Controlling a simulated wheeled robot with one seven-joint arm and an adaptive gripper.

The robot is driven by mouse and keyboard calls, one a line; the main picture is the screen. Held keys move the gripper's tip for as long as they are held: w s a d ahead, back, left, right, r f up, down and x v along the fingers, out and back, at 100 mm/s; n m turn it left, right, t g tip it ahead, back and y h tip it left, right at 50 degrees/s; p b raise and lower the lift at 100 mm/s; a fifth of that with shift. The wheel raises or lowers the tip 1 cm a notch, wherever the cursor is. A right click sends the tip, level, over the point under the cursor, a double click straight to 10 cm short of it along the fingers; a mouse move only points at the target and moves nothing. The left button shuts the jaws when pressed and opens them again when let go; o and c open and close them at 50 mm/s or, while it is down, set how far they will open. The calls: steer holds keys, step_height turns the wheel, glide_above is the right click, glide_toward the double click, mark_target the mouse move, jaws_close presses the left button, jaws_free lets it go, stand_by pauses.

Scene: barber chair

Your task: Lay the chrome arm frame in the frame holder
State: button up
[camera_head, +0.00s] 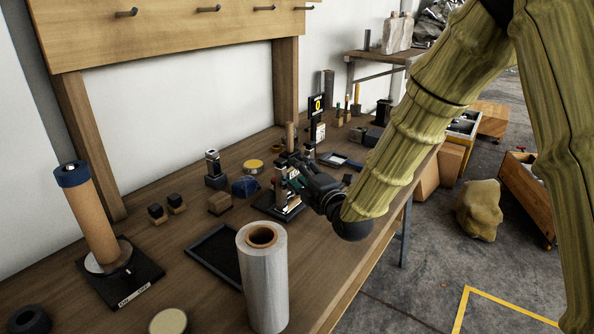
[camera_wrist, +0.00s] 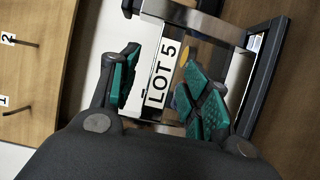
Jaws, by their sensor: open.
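In the wrist view, a shiny chrome frame (camera_wrist: 205,24) with dark ends shows beyond my fingers; I take it for the arm frame. A white plate marked LOT 5 (camera_wrist: 162,74) lies between my fingertips. My gripper (camera_wrist: 158,68) is open, with one green-padded finger on each side of the plate; I cannot tell if they touch it. In the head view, my gripper (camera_head: 291,183) is low over the bench at a dark stand, and it partly hides what stands there. A flat black tray (camera_head: 195,250) lies to the left, empty; I cannot tell if it is the frame holder.
A grey-white roll (camera_head: 264,285) stands at the bench front. An orange-brown cylinder with a blue top (camera_head: 91,215) stands on a black base at left. A blue object (camera_head: 245,187), a wooden block (camera_head: 220,203) and a yellow-topped tin (camera_head: 252,166) lie behind the tray.

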steer(key=v, duration=1)
steer(key=shift+a+r, duration=0.1)
